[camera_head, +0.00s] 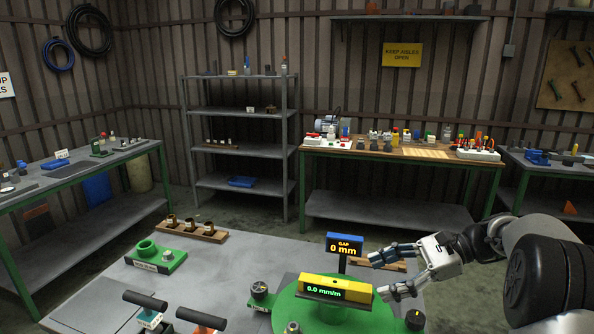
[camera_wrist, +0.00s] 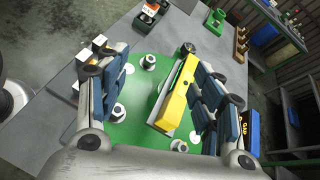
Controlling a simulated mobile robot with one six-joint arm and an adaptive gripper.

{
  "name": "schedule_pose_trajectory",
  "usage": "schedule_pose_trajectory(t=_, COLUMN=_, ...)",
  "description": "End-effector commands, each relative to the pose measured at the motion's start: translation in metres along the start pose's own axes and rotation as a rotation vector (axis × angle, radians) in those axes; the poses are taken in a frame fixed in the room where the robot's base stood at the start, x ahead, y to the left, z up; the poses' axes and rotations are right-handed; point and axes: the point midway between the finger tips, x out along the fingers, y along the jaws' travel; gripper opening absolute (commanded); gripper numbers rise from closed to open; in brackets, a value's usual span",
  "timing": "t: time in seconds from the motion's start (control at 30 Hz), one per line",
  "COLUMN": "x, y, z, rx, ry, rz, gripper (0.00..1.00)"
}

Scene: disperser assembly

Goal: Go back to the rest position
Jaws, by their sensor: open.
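My gripper (camera_head: 380,275) is open, with its two fingers spread, at the right of the yellow level (camera_head: 345,287). In the wrist view the gripper (camera_wrist: 158,78) shows nothing held. The yellow level (camera_wrist: 178,95) appears between the fingers, nearer the right one; I cannot tell whether they touch. The level's display reads 0.0 mm/m, and it lies over the round green plate (camera_head: 300,309), which also shows in the wrist view (camera_wrist: 140,125). Behind it a blue gap display (camera_head: 345,245) reads 0 mm. My arm reaches in from the right.
On the grey table (camera_head: 240,250) are a green fixture (camera_head: 155,257), a wooden block with brass parts (camera_head: 195,228) and dark-handled tools (camera_head: 145,300). A wooden strip (camera_head: 375,264) lies behind my gripper. Shelves (camera_head: 240,112) and workbenches (camera_head: 400,152) stand farther back.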

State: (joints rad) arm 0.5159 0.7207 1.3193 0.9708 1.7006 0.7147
Motion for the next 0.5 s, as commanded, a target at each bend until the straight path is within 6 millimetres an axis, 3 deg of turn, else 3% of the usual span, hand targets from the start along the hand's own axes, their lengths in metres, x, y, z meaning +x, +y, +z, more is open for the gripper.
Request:
schedule_pose_trajectory(t=0.03, x=0.008, y=0.010, z=0.021, rx=-0.057, ry=0.061, rz=0.032, gripper=0.61)
schedule_pose_trajectory(t=0.2, x=0.029, y=0.056, z=0.066, rx=-0.262, ry=0.264, rz=0.144, gripper=0.61)
schedule_pose_trajectory(t=0.5, x=0.042, y=0.161, z=0.110, rx=-0.696, ry=0.591, rz=0.363, gripper=0.61)
